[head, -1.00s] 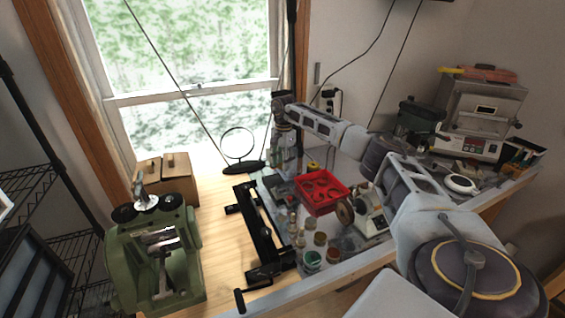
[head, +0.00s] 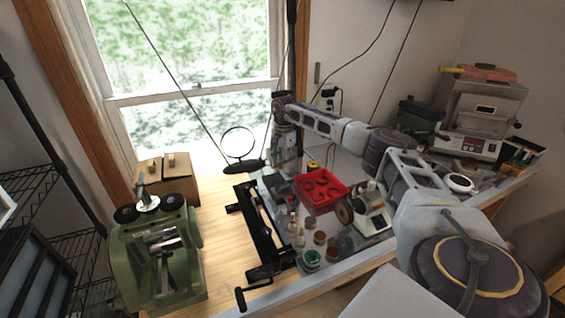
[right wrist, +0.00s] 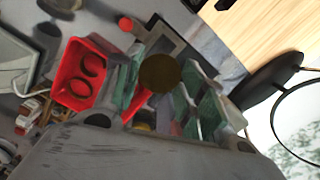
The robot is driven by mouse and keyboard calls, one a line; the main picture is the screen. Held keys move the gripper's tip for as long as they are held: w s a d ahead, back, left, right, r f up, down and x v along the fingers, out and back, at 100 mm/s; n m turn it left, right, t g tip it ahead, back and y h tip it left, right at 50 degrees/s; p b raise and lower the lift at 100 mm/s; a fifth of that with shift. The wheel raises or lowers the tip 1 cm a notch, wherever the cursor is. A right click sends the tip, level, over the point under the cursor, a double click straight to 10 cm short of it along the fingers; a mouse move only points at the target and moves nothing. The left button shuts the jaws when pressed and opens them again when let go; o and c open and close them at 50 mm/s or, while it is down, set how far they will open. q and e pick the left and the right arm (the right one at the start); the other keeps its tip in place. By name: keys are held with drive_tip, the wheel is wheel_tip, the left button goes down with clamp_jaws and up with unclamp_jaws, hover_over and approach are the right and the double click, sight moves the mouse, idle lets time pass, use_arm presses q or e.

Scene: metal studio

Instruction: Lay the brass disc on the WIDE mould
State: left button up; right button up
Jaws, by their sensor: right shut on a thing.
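The brass disc (right wrist: 160,73) shows as a dark brown round in the right wrist view, between the green-padded fingers of my right gripper (right wrist: 165,88). The gripper is shut on it. In the head view my right gripper (head: 285,164) points down over the back of the bench, left of the red tray; the disc cannot be made out there. A dark square-edged piece (right wrist: 168,42) lies beyond the disc in the wrist view, partly hidden by it. I cannot tell whether it is the WIDE mould. My left gripper is not in view.
The red tray (head: 336,203) with dark rings inside is close to the right of the gripper. Several small jars (head: 312,258) and a small machine with a wheel (head: 368,214) stand in front. A black rail (head: 262,235) runs along the left; a green rolling mill (head: 158,255) stands farther left.

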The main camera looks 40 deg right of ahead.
drive_tip(key=shift+f, duration=0.25)
drive_tip(key=b, duration=0.6)
hover_over(282, 187)
drive_tip(key=shift+w+d+f, duration=0.1)
drive_tip(key=shift+d+f, duration=0.05)
drive_tip(key=shift+f, duration=1.55)
drive_tip(key=shift+d+f, duration=0.1)
drive_tip(key=shift+f, duration=1.55)
drive_tip(key=shift+f, duration=0.35)
drive_tip(key=shift+f, duration=0.6)
drive_tip(key=shift+f, duration=0.1)
